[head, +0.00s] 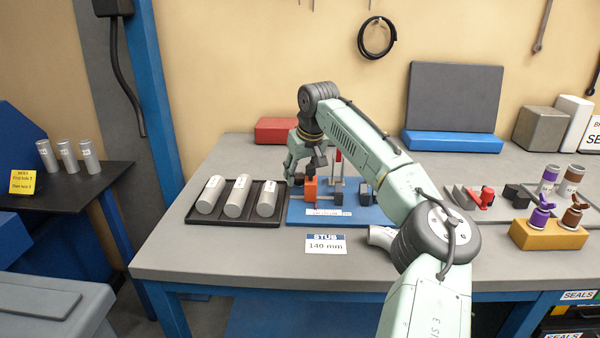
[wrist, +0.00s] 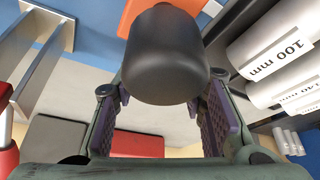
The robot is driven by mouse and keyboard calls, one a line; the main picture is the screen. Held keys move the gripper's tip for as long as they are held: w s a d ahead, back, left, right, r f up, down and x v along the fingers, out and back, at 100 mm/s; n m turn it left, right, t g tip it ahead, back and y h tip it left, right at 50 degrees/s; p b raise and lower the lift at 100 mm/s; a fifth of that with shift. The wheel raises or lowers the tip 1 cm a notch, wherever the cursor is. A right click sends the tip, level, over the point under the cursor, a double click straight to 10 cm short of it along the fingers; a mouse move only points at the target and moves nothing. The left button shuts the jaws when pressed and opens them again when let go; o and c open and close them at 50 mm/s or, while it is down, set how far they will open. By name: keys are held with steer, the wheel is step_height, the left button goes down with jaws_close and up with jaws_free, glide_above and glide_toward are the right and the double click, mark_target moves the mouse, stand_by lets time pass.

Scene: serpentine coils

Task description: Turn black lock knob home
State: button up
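The black knob (wrist: 160,60) fills the upper middle of the wrist view, with an orange block (wrist: 132,12) behind it. In the head view the orange block (head: 311,192) stands on a blue base plate (head: 365,214), and the knob is hard to make out under my gripper. My gripper (head: 308,155) is over the orange block, pointing down. In the wrist view its two purple-padded fingers (wrist: 158,118) are apart, one on each side of the knob. I see no clear contact between pads and knob.
A black tray (head: 190,217) with grey cylinders is left of the plate. Metal uprights (wrist: 45,60) and a red-topped part (head: 338,156) stand close beside my gripper. A 140 mm card (head: 325,244) lies in front. Bare bench shows at the front left.

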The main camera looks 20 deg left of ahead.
steer(key=c, duration=0.7)
steer(key=shift+m, duration=0.3)
steer(key=shift+a+m+h, duration=0.15)
steer(key=shift+m+h, duration=0.35)
steer(key=shift+m, duration=0.7)
steer(key=shift+m+t+h+p, duration=0.45)
steer(key=shift+m+t+h, duration=0.05)
steer(key=shift+m, duration=1)
steer(key=o, duration=1.2)
steer(key=shift+c, duration=0.2)
